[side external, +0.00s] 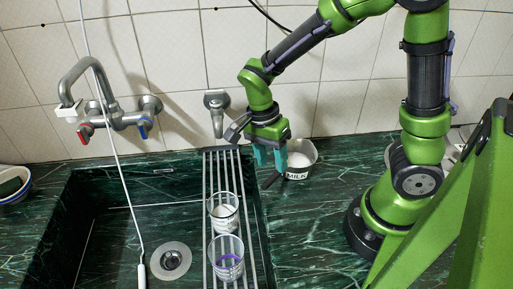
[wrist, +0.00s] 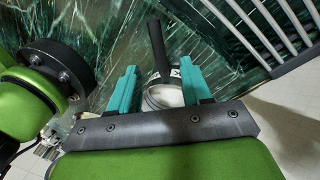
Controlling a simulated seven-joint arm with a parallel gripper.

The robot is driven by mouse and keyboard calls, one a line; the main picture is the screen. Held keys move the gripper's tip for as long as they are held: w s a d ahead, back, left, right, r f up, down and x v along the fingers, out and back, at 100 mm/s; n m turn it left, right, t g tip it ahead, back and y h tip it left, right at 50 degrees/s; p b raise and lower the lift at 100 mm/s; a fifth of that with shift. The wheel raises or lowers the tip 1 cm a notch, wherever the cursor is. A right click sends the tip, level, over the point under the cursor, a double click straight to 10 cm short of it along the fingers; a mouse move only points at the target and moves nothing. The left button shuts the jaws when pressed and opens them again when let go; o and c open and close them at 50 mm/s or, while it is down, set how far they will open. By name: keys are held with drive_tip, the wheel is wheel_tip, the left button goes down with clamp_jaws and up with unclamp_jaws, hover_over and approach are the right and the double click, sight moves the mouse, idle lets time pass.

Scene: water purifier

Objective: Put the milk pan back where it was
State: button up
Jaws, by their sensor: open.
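The milk pan (side external: 300,160) is a small light pan with a dark "MILK" label and a black handle. In the side view it stands on the green marble counter right of the drying rack, near the tiled wall. My gripper (side external: 269,156) points down beside the pan, at its left, near the handle. In the wrist view the pan (wrist: 164,94) shows between the two teal fingers of my gripper (wrist: 160,88), with its handle (wrist: 156,45) pointing away. The fingers are apart, with room on both sides of the handle. Part of the pan is hidden by the gripper body.
A metal rack (side external: 213,182) lies over the right side of the dark sink (side external: 120,215), with two glasses (side external: 223,210) on it. A wall tap (side external: 105,110) is at the left, and a second small tap (side external: 216,110) is behind the rack.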

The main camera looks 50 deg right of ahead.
drive_tip(key=s+r+n+t+y, duration=0.1)
drive_tip(key=s+r+n+t, duration=0.1)
drive_tip(key=r+n+t, duration=0.2)
drive_tip(key=s+d+r+n+t+y, duration=0.1)
drive_tip(key=s+r+n+t, duration=0.1)
drive_tip(key=r+n+t, duration=0.3)
wheel_tip(320, 180, up, 7)
drive_tip(key=n, duration=0.4)
drive_tip(key=shift+s+d+n, duration=0.2)
drive_tip(key=shift+n, duration=0.2)
